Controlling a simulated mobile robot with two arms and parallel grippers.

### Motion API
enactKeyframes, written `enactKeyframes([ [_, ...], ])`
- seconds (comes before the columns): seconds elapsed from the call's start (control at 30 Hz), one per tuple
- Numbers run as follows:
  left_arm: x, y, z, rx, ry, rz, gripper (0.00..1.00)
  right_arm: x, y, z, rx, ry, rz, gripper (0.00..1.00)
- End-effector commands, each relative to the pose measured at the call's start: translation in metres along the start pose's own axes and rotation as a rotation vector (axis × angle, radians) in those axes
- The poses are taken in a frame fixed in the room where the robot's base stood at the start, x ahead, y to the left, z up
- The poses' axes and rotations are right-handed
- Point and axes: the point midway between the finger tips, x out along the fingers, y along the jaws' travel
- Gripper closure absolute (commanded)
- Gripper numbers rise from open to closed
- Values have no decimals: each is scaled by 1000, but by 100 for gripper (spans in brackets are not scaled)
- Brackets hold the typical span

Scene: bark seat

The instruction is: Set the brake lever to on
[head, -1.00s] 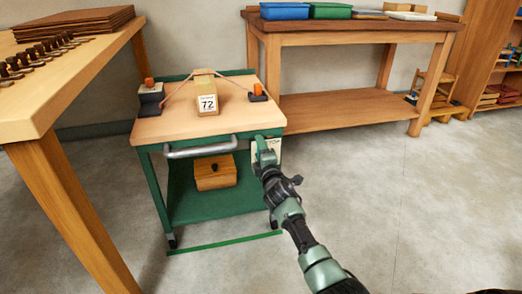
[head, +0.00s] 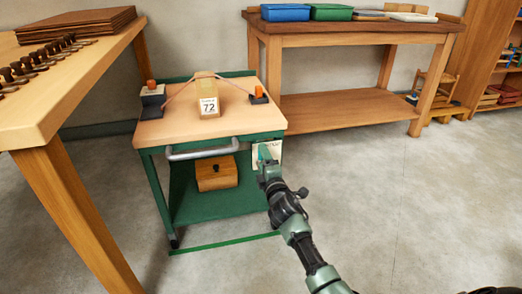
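A green cart (head: 153,200) with a wooden top stands in the middle of the head view. A pale plate with small dark lettering (head: 276,147) is at its front right corner. The brake lever cannot be made out clearly; a green piece over the plate may be the lever or part of my gripper. My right gripper (head: 266,164) is in front of the plate, and its arm comes in from the lower right. Its fingers are too small and overlapped to tell open from shut, or whether they touch anything. My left gripper is out of view.
A block marked 72 (head: 209,90) stands on the cart top with a cord running to both sides. A wooden box (head: 216,174) sits on the lower shelf. A wooden table (head: 70,88) is close on the left. Floor to the right is clear.

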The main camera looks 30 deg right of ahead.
Motion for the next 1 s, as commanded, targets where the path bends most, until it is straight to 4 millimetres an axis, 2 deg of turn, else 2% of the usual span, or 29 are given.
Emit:
enactKeyframes([
  [0.1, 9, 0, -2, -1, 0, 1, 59, -19, 2, 0, -1, -1, -1, 36],
  [0.23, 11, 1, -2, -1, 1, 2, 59, -29, 2, 0, -2, -1, 1, 36],
  [0.8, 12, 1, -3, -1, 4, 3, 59, -32, 2, -2, 4, 5, 5, 36],
  [0.87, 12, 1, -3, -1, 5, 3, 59, -36, 6, -9, 26, 27, 20, 36],
  [0.97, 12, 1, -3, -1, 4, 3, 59, -53, 25, -37, 120, 120, 83, 36],
  [1.0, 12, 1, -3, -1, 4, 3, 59, -65, 38, -53, 179, 177, 119, 36],
])
